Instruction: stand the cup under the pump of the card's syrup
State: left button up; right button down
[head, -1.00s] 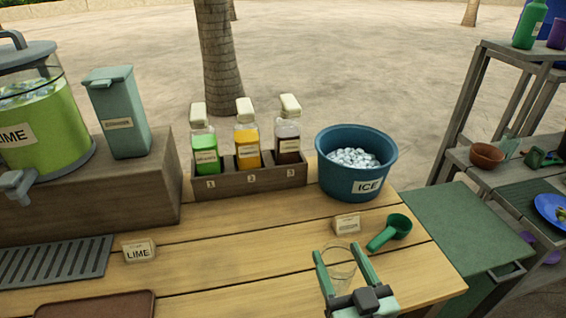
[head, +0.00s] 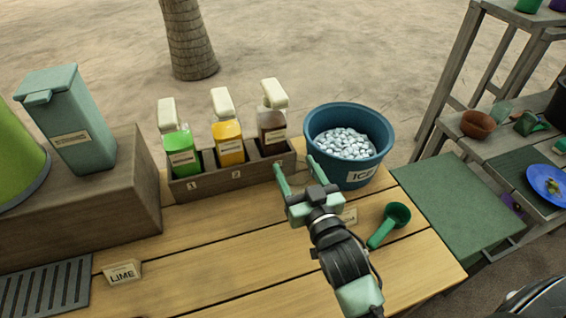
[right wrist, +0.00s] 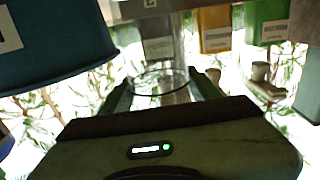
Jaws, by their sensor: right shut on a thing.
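My right gripper (head: 296,168) is shut on the clear glass cup (right wrist: 160,82), just in front of the rack. The cup shows between the fingers in the right wrist view and is barely visible in the head view. The wooden rack (head: 216,181) holds three pump bottles with cream pump heads: green syrup (head: 181,154) at left, amber syrup (head: 229,143) in the middle, dark brown syrup (head: 271,125) at right. The cup is nearest the brown bottle's side. A small card (head: 349,216) is partly behind my arm; its writing is unreadable. My left gripper is out of view.
A blue ice tub (head: 348,172) stands close right of my gripper. A green scoop (head: 388,226) lies on the table at right. A LIME card (head: 122,272) and a drip grate (head: 45,292) are at left. The table before the rack is clear.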

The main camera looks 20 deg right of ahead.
jog(key=w, duration=0.2)
jog(key=w+f, duration=0.1)
jog(key=w, duration=0.2)
jog(key=w+f, duration=0.1)
jog(key=w, duration=0.2)
jog(key=shift+w+a+f, duration=0.1)
jog(key=shift+a+f, duration=0.05)
jog(key=shift+f, duration=0.1)
notch_tip(320, 180, down, 4)
jog(key=shift+w+f, duration=0.15)
jog(key=shift+f, duration=0.05)
jog(key=shift+f, duration=0.1)
jog(key=shift+f, duration=0.15)
jog(key=shift+c, duration=1.9)
grip_release()
